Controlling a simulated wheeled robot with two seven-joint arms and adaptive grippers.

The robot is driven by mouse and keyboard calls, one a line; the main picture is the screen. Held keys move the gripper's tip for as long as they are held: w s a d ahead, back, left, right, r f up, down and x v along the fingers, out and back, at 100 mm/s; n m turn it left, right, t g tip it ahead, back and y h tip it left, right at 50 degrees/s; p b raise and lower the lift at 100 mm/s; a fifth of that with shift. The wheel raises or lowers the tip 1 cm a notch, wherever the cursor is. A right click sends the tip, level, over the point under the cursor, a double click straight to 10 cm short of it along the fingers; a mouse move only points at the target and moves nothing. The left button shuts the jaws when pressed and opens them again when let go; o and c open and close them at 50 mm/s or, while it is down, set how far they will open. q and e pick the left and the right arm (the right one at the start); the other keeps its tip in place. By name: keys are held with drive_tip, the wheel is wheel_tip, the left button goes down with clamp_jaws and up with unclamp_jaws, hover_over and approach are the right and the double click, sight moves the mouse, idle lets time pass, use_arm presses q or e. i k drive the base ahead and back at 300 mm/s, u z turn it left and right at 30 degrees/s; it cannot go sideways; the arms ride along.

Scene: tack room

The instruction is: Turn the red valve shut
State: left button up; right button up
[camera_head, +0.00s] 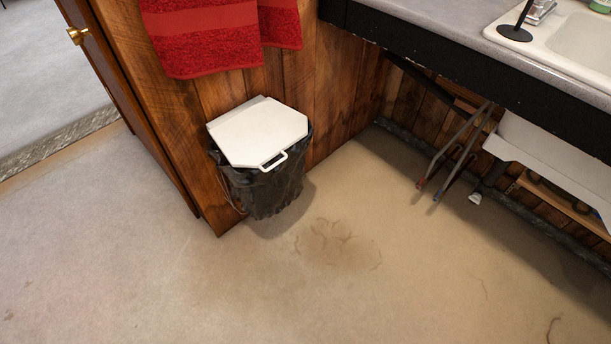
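I cannot make out a red valve in the head view. The space behind is dark and partly hidden by the counter front. Neither of my grippers is in view.
A bin (265,185) with a black bag and white lid stands against the wooden wall. Red towels (205,35) hang above it. A counter (420,20) with a white sink (585,45) runs along the right. A wooden door (120,70) is at left. The floor in front is clear.

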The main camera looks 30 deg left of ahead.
sight(419, 185)
drive_tip(key=u, duration=0.4)
drive_tip(key=k, duration=1)
drive_tip(key=z, duration=0.85)
drive_tip(key=i, duration=1.55)
drive_tip(key=u, duration=0.9)
drive_tip(key=i, duration=0.7)
drive_tip(key=u, duration=0.75)
drive_tip(key=i, duration=0.45)
drive_tip(key=z, duration=0.05)
